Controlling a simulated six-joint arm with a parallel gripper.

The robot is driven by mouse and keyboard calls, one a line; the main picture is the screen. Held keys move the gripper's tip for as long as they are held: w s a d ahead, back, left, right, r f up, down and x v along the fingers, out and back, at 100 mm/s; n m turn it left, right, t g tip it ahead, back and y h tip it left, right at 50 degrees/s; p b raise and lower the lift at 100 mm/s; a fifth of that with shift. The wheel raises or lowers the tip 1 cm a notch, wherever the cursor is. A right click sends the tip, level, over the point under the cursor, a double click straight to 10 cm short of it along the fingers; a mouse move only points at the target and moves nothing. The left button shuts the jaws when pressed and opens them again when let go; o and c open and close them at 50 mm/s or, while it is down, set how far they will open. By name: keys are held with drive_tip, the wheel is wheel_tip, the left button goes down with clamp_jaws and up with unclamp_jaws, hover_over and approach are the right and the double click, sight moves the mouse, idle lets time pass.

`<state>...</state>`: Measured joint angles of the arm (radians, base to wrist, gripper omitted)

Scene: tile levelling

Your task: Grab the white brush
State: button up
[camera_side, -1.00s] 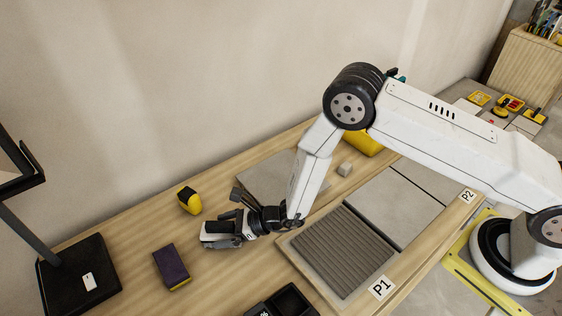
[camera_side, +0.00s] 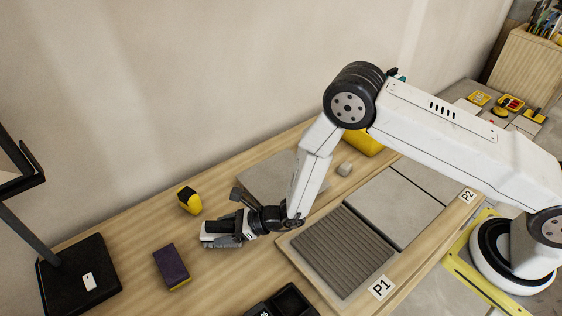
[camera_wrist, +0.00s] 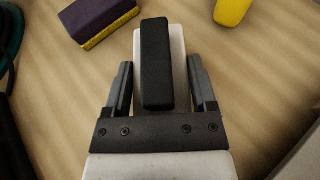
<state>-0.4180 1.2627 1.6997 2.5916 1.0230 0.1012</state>
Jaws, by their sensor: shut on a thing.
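The white brush (camera_wrist: 178,46) has a white body with a black handle block on top. In the wrist view it lies between the two dark fingers of my gripper (camera_wrist: 162,90), which is shut on it. In the side view the white brush (camera_side: 208,230) shows at the end of my gripper (camera_side: 222,234), low over the wooden table. The fingers cover part of it, and I cannot tell whether it touches the table.
A purple and yellow sponge (camera_side: 172,266) and a yellow and black object (camera_side: 190,200) lie nearby. A ridged panel (camera_side: 340,252) and grey tiles (camera_side: 398,205) are to the right. A black stand (camera_side: 78,275) is at the left. A black tray (camera_side: 285,302) is at the front.

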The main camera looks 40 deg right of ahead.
drive_tip(key=shift+r, duration=1.15)
drive_tip(key=s+d+r, duration=0.6)
drive_tip(key=s+r, duration=0.4)
drive_tip(key=s, duration=0.2)
drive_tip(key=shift+s+d+r, duration=0.2)
drive_tip(key=shift+r, duration=0.15)
